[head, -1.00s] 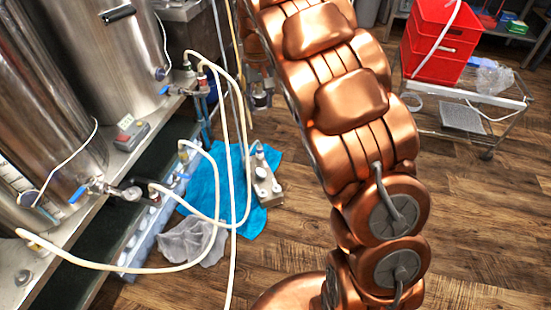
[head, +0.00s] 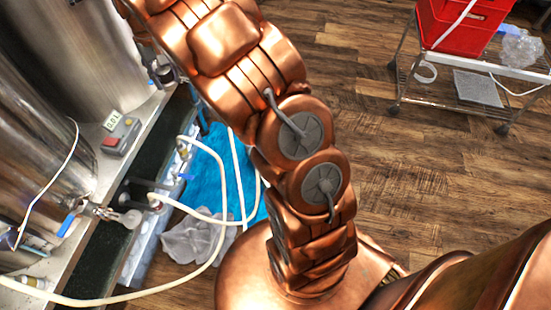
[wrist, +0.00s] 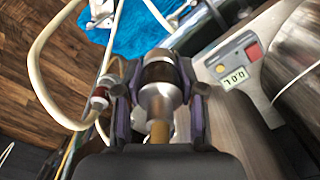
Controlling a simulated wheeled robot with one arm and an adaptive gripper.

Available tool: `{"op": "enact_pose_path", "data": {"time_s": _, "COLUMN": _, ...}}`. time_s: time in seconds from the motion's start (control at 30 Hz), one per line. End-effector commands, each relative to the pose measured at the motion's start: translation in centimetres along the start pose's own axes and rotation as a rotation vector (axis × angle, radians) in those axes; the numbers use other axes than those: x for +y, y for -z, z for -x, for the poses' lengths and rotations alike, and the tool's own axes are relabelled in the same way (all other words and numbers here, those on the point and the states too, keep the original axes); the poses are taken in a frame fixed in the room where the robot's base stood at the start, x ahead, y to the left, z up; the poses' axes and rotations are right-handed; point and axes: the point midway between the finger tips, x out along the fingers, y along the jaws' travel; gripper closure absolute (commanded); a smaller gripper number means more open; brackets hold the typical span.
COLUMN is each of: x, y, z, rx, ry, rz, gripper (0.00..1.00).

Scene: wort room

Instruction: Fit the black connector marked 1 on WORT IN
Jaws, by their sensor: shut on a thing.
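In the wrist view my gripper (wrist: 156,98) is shut on a silver cylindrical connector with a black band (wrist: 158,75). I take it for the black connector, but no number on it is readable. Its narrower brass-coloured end points toward the camera. A second fitting with red and white parts (wrist: 100,97) shows just left of the left finger, with a pale hose beside it. I cannot tell whether they touch. No WORT IN label is readable in either view.
A grey controller with a red button (head: 122,136) stands on the ledge by the steel kettles (head: 90,60). Pale hoses (head: 205,213) loop over a blue cloth (head: 222,165) and a crumpled grey cloth (head: 195,240). A wire cart (head: 430,98) carries a red crate (head: 465,22). Open floor lies between.

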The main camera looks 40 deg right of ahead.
Motion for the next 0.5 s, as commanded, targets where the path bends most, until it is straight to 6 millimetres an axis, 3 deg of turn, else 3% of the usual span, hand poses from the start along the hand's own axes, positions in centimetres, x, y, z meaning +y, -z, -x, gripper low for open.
{"op": "enact_pose_path", "data": {"time_s": 0.03, "x": 1.2, "y": 0.2, "z": -3.0, "rx": -0.007, "ry": -0.001, "rz": -0.053, "gripper": 1.0}}
{"op": "enact_pose_path", "data": {"time_s": 0.1, "x": 2.7, "y": 0.5, "z": -6.1, "rx": -0.012, "ry": -0.002, "rz": -0.135, "gripper": 1.0}}
{"op": "enact_pose_path", "data": {"time_s": 0.3, "x": 7.3, "y": 1.2, "z": -14.4, "rx": -0.004, "ry": -0.002, "rz": -0.386, "gripper": 1.0}}
{"op": "enact_pose_path", "data": {"time_s": 0.5, "x": 12.2, "y": 0.6, "z": -22.6, "rx": -0.008, "ry": -0.001, "rz": -0.644, "gripper": 1.0}}
